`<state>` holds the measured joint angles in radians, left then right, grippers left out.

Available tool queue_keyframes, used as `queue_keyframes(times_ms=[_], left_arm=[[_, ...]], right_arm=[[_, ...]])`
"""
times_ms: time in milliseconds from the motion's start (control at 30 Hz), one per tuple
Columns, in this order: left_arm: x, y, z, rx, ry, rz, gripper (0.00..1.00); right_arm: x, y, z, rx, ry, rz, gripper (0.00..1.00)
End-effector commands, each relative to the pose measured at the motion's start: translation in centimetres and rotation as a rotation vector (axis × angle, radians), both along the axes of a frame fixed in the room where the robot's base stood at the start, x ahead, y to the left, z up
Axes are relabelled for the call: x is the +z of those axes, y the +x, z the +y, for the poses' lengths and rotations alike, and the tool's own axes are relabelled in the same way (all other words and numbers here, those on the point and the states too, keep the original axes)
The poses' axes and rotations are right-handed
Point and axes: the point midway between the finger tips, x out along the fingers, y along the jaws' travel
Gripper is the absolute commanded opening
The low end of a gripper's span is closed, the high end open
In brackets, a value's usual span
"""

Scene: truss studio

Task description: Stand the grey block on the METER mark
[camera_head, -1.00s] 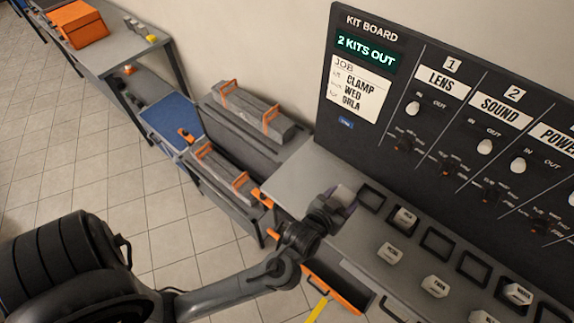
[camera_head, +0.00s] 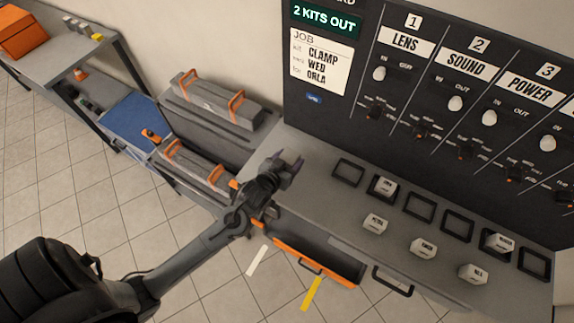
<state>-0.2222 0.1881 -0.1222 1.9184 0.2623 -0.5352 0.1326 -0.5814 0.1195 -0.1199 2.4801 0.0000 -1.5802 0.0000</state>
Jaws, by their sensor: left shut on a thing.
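My left gripper (camera_head: 287,169) is at the left end of the grey desk (camera_head: 318,211), left of the first square frame. It is shut on a small grey block, which is mostly hidden by the fingers and blends with the desktop. I cannot tell its height above the desk. Square dark frames (camera_head: 348,172) run along the desk below the board. No METER label is readable, so I cannot tell which one is the METER mark. My right gripper is not in view.
Pale labelled blocks sit in the second frame (camera_head: 384,186) and a farther one (camera_head: 499,242). Several loose ones (camera_head: 375,223) stand in front. The kit board (camera_head: 400,110) rises behind. An orange-fronted drawer (camera_head: 318,262) is open below. Grey cases (camera_head: 213,99) lie left.

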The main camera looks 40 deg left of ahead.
Motion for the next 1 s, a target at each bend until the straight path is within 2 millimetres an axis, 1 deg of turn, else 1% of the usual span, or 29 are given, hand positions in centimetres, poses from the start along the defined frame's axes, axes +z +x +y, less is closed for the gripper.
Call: queue_keyframes(times_ms=[100,200,500,967,1000], left_arm=[[-0.3,0.0,0.6,-0.001,0.001,-0.002,0.29],[-0.7,0.0,0.7,-0.001,-0.001,0.0,0.29],[-4.0,0.0,0.7,-0.001,0.0,0.0,0.29],[-4.7,0.0,0.7,-0.001,-0.002,-0.001,0.29],[-4.7,0.0,0.7,-0.002,-0.001,-0.001,0.66]], right_arm=[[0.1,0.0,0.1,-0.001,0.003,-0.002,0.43],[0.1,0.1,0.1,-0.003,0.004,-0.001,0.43],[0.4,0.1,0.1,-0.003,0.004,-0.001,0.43],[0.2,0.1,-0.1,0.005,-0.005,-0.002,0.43],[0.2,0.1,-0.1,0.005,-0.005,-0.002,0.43]])
